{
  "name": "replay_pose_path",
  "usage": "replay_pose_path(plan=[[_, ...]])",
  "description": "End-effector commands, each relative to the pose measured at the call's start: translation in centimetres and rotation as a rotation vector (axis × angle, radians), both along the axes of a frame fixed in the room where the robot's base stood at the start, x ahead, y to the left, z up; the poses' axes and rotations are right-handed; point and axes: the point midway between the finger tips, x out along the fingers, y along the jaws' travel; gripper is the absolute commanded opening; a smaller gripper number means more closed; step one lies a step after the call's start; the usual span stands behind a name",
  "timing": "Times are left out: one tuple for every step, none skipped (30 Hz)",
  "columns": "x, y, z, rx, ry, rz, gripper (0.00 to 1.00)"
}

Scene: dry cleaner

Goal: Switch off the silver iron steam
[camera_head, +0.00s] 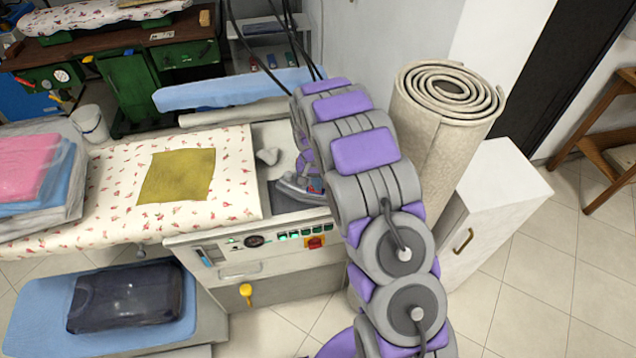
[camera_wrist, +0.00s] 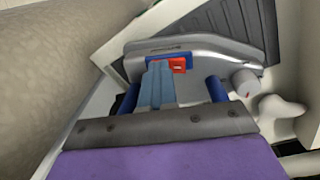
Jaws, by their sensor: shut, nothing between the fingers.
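The silver iron (camera_head: 296,192) sits at the right end of the ironing station in the head view, partly hidden behind my arm. In the wrist view the iron (camera_wrist: 222,46) lies across the upper middle, with a blue panel holding a red switch (camera_wrist: 180,65). My gripper (camera_wrist: 160,68) is shut and empty. Its fingertips are at the blue panel, just left of the red switch in the picture. I cannot tell whether they touch it. In the head view my arm hides most of the gripper.
A flowered ironing board (camera_head: 110,205) with a mustard cloth (camera_head: 177,176) extends left.

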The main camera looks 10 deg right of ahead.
Motion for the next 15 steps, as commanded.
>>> replay_pose_path(plan=[[-0.8, 0.3, -1.1, 0.000, 0.029, 0.000, 0.00], [-0.8, 0.4, -1.1, 0.000, 0.031, -0.001, 0.00], [-0.7, 0.6, -1.1, 0.000, 0.031, -0.001, 0.00], [-0.7, 0.8, -1.1, 0.000, 0.031, -0.001, 0.00], [-0.6, 0.9, -1.1, 0.000, 0.032, -0.001, 0.00], [-0.6, 1.1, -1.1, 0.000, 0.032, -0.001, 0.00], [-0.5, 1.2, -1.1, 0.000, 0.032, -0.001, 0.00], [-0.5, 1.3, -1.2, 0.001, 0.033, -0.001, 0.00], [-0.5, 1.4, -1.2, 0.000, 0.032, -0.001, 0.00], [-0.5, 1.5, -1.2, 0.000, 0.033, -0.001, 0.00], [-0.4, 1.6, -1.2, 0.000, 0.033, -0.001, 0.00], [-0.4, 1.7, -1.2, -0.001, 0.033, 0.000, 0.00], [-0.4, 1.8, -1.2, -0.002, 0.032, 0.000, 0.00], [-0.4, 1.8, -1.2, -0.003, 0.033, 0.000, 0.00], [-0.4, 1.9, -1.3, -0.003, 0.033, 0.000, 0.00]])
